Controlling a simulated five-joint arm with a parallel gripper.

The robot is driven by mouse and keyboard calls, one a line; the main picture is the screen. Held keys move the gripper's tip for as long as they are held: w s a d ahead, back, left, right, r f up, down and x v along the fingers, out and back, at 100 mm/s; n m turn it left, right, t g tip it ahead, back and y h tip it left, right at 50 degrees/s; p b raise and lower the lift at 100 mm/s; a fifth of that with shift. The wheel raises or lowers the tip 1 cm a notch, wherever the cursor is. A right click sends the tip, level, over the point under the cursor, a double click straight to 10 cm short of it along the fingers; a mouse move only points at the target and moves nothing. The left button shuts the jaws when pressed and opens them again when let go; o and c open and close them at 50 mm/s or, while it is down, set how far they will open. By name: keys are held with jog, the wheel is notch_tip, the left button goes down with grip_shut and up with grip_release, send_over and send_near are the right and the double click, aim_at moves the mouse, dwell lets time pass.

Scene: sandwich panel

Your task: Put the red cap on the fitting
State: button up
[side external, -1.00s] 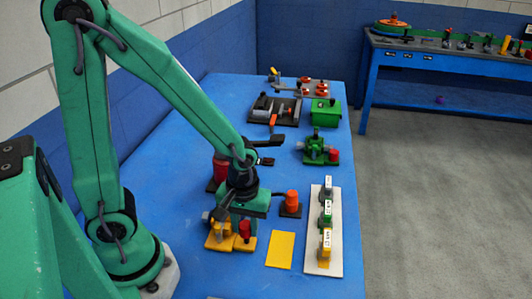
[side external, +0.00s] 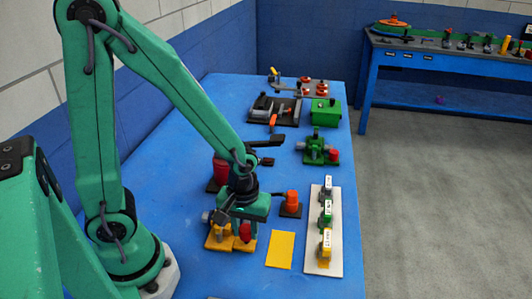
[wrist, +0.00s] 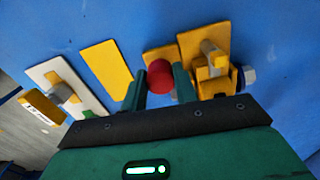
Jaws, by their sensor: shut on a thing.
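The red cap (wrist: 159,74) is between the two green fingers of my gripper (wrist: 160,82) in the wrist view, and they are shut on it. In the side view the cap (side external: 245,232) shows between the fingers of my gripper (side external: 244,226), low over a small yellow plate. The yellow fitting (side external: 221,231), with a grey pipe end, stands on a yellow plate just left of the cap. In the wrist view the fitting (wrist: 212,68) is right of my gripper. Whether the cap touches the small plate (wrist: 158,54) is hidden.
A flat yellow sheet (side external: 281,250) lies to the right. A white strip (side external: 335,262) carries several tagged valves. An orange part on a dark base (side external: 291,200) and a dark red cylinder (side external: 221,170) stand close behind. A green fitting (side external: 317,150) is farther back.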

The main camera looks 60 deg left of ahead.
aim_at(245, 229)
jog(key=shift+f, duration=0.85)
dwell(1.1)
jog(key=o, duration=1.4)
jog(key=shift+r, duration=0.15)
jog(key=shift+r, duration=3.6)
